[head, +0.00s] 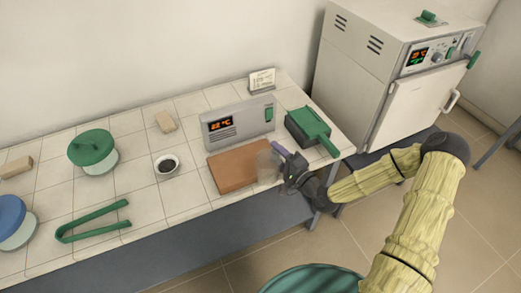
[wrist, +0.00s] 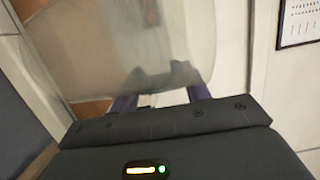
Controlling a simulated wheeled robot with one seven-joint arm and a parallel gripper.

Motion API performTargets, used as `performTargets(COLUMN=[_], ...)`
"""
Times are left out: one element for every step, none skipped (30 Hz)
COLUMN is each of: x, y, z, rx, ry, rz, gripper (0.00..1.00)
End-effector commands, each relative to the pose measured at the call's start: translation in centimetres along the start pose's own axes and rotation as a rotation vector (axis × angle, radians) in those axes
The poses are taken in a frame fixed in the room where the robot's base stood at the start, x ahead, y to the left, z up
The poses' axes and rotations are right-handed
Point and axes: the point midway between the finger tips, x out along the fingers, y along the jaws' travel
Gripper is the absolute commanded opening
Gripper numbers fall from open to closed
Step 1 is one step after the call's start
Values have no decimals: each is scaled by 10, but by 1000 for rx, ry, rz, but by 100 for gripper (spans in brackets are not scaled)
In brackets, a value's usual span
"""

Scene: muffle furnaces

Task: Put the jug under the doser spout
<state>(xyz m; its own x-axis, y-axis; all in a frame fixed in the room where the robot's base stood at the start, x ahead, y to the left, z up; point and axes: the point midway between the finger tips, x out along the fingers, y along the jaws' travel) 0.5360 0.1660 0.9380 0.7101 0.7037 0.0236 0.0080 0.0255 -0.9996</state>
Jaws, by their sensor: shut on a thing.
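The jug (head: 266,166) is a clear, smoky vessel at the right front of the table, over or beside the right end of a brown board. In the wrist view the jug (wrist: 130,45) fills the upper middle, with the scene showing through it. My gripper (head: 281,160) is shut on the jug from its right side. Its purple fingers (wrist: 160,98) show at the jug's near side in the wrist view. I cannot tell whether the jug touches the board. I cannot make out a doser spout in either view.
A grey box with a lit display (head: 238,120) stands behind the brown board (head: 230,172). A small bowl (head: 167,167), green tongs (head: 92,226) and lidded dishes lie left. A furnace (head: 395,75) stands right.

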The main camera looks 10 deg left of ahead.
Motion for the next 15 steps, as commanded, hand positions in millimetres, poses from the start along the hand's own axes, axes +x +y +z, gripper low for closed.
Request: performTargets(x=[-6,-10,-15,-20,-25,-32,-38,-44,-53,-60,-67,-77,-84,-91,-102], y=[6,10,16,20,25,32,38,44,53,59,66,75,81,88,96], z=[-9,-13,-21,-26,-32,-39,-44,-49,-56,-61,-65,-70,-73,-76,-80], rx=[5,5,4,4,3,2,3,2,1,1,0,-3,-3,-4,-6], ry=[43,67,104,132,163,205,239,275,325,363,399,449,484,521,567], rz=[1,0,1,1,1,1,2,3,5,5,5,7,7,8,10], gripper=[24,24,24,24,24,24,24,24,24,24,24,24,24,24,24])
